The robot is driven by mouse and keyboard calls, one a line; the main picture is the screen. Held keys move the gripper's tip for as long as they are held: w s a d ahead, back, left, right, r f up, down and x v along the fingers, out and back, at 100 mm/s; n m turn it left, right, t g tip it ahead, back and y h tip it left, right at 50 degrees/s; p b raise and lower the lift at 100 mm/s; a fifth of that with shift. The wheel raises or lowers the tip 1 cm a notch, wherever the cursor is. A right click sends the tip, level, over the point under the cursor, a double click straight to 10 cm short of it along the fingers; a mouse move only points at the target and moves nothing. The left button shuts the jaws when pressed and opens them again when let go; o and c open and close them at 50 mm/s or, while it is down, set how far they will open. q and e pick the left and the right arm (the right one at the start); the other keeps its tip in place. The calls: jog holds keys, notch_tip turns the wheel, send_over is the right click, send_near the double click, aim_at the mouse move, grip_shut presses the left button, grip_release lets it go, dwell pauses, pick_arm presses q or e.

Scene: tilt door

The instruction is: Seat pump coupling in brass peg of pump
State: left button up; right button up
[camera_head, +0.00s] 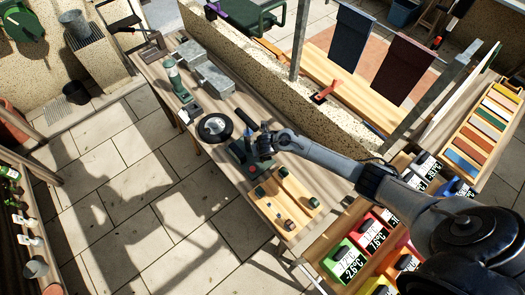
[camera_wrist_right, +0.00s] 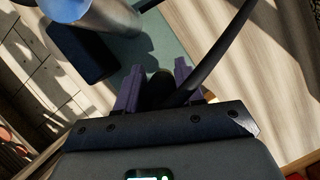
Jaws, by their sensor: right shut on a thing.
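My right gripper (camera_head: 262,143) is over the dark green pump (camera_head: 240,153) on the bench. In the right wrist view, its two purple fingers (camera_wrist_right: 158,88) are shut on a dark piece (camera_wrist_right: 157,92) that appears to be the pump coupling. A black hose (camera_wrist_right: 222,52) runs up and right from beside this piece. A green plate (camera_wrist_right: 165,40) lies below the fingers. A metal cylinder with a blue top (camera_wrist_right: 100,14) and a black block (camera_wrist_right: 80,52) stand at upper left. I cannot make out the brass peg. My left gripper is not in view.
A black-rimmed wheel (camera_head: 215,128) lies on the bench left of the pump. A wooden board (camera_head: 285,205) with small parts lies in front. Grey metal blocks (camera_head: 205,72) and a green tool (camera_head: 176,80) stand farther back. A stone wall (camera_head: 290,85) runs behind the bench.

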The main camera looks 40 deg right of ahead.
jog(key=shift+f+b, duration=0.4)
jog(key=shift+f, duration=0.1)
jog(key=shift+f+b, duration=1.05)
jog(key=shift+f, duration=0.2)
jog(key=o, duration=1.1)
jog(key=shift+o, duration=0.2)
jog(key=p+v, duration=0.3)
jog(key=v, duration=0.8)
